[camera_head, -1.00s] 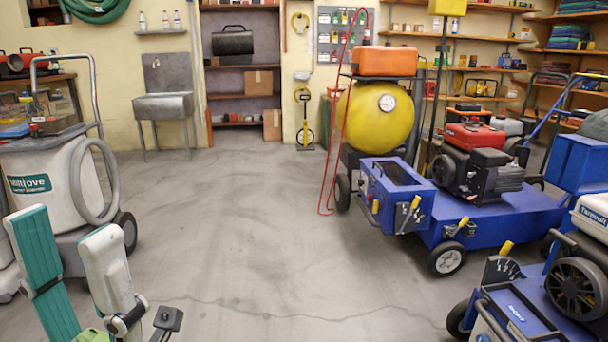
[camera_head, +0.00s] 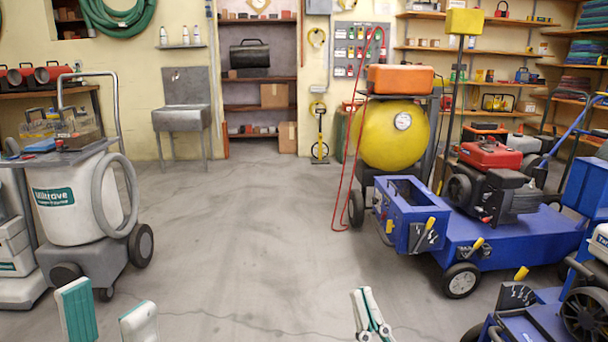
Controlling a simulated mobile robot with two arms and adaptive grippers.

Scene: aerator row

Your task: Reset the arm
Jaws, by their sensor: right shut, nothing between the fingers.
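My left gripper (camera_head: 108,298) shows at the bottom left in the head view. Its two white fingers with teal pads point up, stand well apart, and have nothing visible between them. My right gripper (camera_head: 363,294) shows at the bottom, right of the middle. Its slim white and teal fingers are together and hold nothing. Both grippers are over the grey floor, and the lower parts of both are cut off by the picture edge.
A white tank machine (camera_head: 70,200) on wheels stands at the left. Another blue machine (camera_head: 540,318) is at the lower right. The floor (camera_head: 250,230) between is clear.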

